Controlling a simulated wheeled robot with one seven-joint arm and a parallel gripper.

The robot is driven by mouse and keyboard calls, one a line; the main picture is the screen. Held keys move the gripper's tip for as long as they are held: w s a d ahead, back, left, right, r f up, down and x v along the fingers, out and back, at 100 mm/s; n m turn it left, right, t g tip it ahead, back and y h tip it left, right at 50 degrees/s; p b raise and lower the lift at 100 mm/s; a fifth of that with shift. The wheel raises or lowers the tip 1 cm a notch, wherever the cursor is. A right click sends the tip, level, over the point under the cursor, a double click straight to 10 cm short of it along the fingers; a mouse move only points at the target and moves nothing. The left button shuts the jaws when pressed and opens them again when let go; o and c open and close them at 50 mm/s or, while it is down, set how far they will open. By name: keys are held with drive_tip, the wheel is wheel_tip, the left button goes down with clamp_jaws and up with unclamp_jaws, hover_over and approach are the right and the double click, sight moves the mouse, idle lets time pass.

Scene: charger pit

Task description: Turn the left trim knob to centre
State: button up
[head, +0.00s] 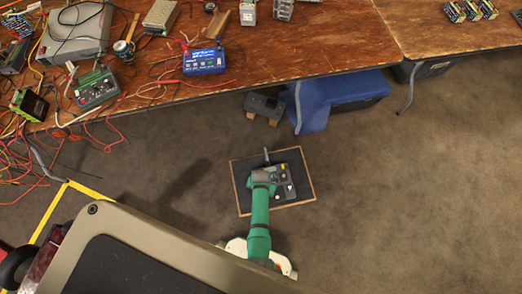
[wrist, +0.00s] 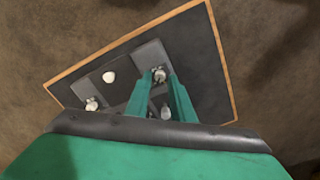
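A dark grey control panel (wrist: 140,64) lies on a black, wood-edged board (wrist: 205,60) in the wrist view. The panel also shows in the head view (head: 283,180), partly hidden by my arm. A small pale knob (wrist: 160,75) stands between my gripper's fingertips (wrist: 161,80). The two green fingers are apart, one on each side of it, with what looks like a narrow gap. Another pale knob (wrist: 91,104) is at the panel's lower left, and a round white cap (wrist: 109,77) is between them. A further grey knob (wrist: 166,112) shows between the fingers. I cannot tell the knobs' pointing.
The board lies on the brown floor. A wooden bench (head: 290,45) with cables and instruments runs behind it. A blue box (head: 340,98) and a small grey device (head: 264,106) are below the bench. The floor at right is clear.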

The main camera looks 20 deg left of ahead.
drive_tip(key=shift+f, duration=0.7)
clamp_jaws()
drive_tip(key=shift+n, duration=0.5)
drive_tip(key=n, duration=0.3)
drive_tip(key=shift+n, duration=0.4)
drive_tip(key=n, duration=0.4)
drive_tip(key=shift+w+n, duration=0.1)
drive_tip(key=shift+n, duration=0.2)
unclamp_jaws()
